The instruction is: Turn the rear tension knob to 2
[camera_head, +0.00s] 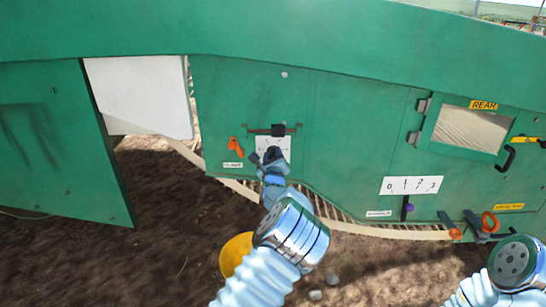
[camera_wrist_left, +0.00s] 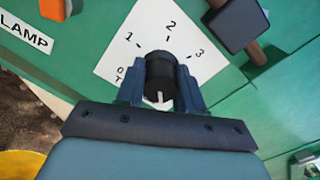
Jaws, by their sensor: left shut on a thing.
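The black tension knob (camera_wrist_left: 160,72) sits on a white dial plate (camera_wrist_left: 118,68) marked 0, 1, 2 and 3. A small white mark shows on the knob's near side; I cannot tell which number it points to. My left gripper (camera_wrist_left: 160,90) is shut on the knob, with a finger on each side. In the head view the left gripper (camera_head: 271,157) covers much of the knob, and the dial plate (camera_head: 285,143) shows around it. My right arm is at the lower right of the head view; its jaws are hard to make out among dark parts there.
A dark latch block (camera_head: 278,130) on a bar is just above the dial. An orange clamp (camera_head: 235,146) is at its left. A 0–3 scale (camera_head: 412,185) with a purple-tipped lever (camera_head: 408,208) is farther right, below the REAR window (camera_head: 470,130). A yellow bucket (camera_head: 235,253) stands below.

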